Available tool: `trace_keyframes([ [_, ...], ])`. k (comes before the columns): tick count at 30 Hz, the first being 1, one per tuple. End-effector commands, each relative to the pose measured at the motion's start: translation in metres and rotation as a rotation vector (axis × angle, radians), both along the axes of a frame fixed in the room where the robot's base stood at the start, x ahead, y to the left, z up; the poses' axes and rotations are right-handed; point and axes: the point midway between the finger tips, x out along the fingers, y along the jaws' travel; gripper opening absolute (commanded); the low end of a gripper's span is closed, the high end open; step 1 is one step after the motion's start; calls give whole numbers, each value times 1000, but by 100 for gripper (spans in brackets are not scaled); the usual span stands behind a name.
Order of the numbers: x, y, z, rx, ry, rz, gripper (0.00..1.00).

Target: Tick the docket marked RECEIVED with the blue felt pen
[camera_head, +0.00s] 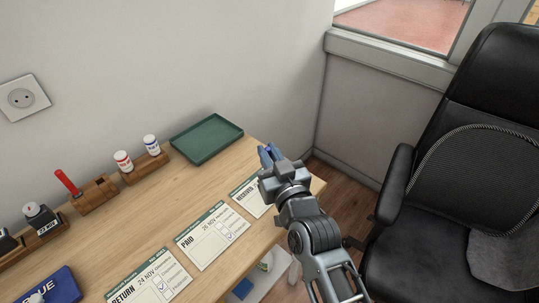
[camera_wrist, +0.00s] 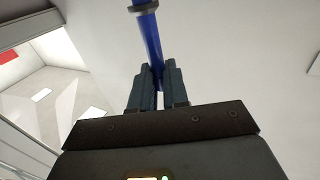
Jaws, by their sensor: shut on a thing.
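My gripper (camera_head: 267,156) is shut on the blue felt pen (camera_wrist: 150,38), held above the counter's right end. In the wrist view the fingers (camera_wrist: 158,85) clasp the pen's blue barrel, which runs up out of the picture past a grey ring. The pen's tip cannot be made out. The docket marked RECEIVED (camera_head: 242,190) lies flat on the counter, its right part hidden behind my gripper.
The wooden counter (camera_head: 110,240) carries a green tray (camera_head: 206,138), two small bottles in a wooden stand (camera_head: 146,167), a red pen (camera_head: 66,182) in a wooden block (camera_head: 95,196), stamps (camera_head: 42,218) and a blue box (camera_head: 52,289). A black chair (camera_head: 400,187) stands at right.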

Motion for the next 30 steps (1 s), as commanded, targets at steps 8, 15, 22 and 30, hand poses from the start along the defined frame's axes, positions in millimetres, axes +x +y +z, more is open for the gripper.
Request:
trace_keyframes([
  [8,3,1,-2,-1,2,0,0],
  [15,5,2,-2,-1,2,0,0],
  [22,7,3,-2,-1,3,0,0],
  [30,10,3,-2,-1,3,1,0],
])
